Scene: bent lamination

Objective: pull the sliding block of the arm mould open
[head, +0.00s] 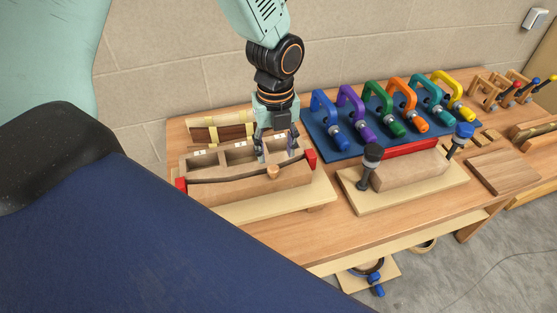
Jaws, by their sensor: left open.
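The arm mould appears to be the wooden form on a pale base board (235,211) at the left of the bench. Its rear part (238,153) has several labelled open compartments. Its front block (232,190), which looks like the sliding block, has a round wooden knob (273,172) on it. A dark curved line runs between the two parts, with a red piece (310,157) at the right end and another at the left. My left gripper (277,152) is open, pointing down over the right compartments, just behind the knob. I cannot tell whether it touches anything. My right gripper is out of view.
A second wooden form (410,175) with a red strip and black and blue knobs stands to the right. Behind it, several coloured clamps (385,110) lie on a blue mat. Strips (220,128) lie behind the mould, near the wall. Bare bench shows in front.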

